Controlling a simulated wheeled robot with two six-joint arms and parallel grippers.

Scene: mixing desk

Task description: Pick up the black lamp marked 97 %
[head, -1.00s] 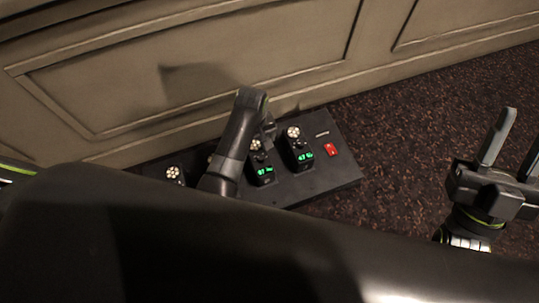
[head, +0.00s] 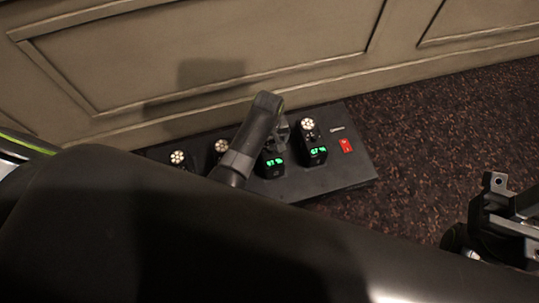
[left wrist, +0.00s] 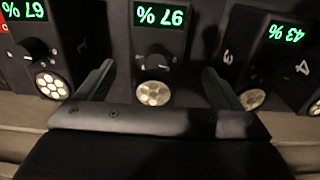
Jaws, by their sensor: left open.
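The black lamp marked 97 % (left wrist: 158,45) stands in the middle of the left wrist view, with a green readout, a knob and a round cluster of pale bulbs. In the head view it (head: 271,163) is partly hidden by my left gripper (head: 283,131). In the left wrist view my left gripper (left wrist: 155,82) is open, with one finger on each side of the lamp's bulb end and gaps between. My right gripper (head: 512,205) is at the right edge of the head view, partly cut off, its fingers apart and empty.
A black lamp marked 67 % (head: 313,146) stands to the right on the dark board (head: 345,177), near a red switch (head: 346,145). A lamp marked 43 % (left wrist: 283,50) is on the other side. A panelled wall (head: 220,75) rises close behind the board.

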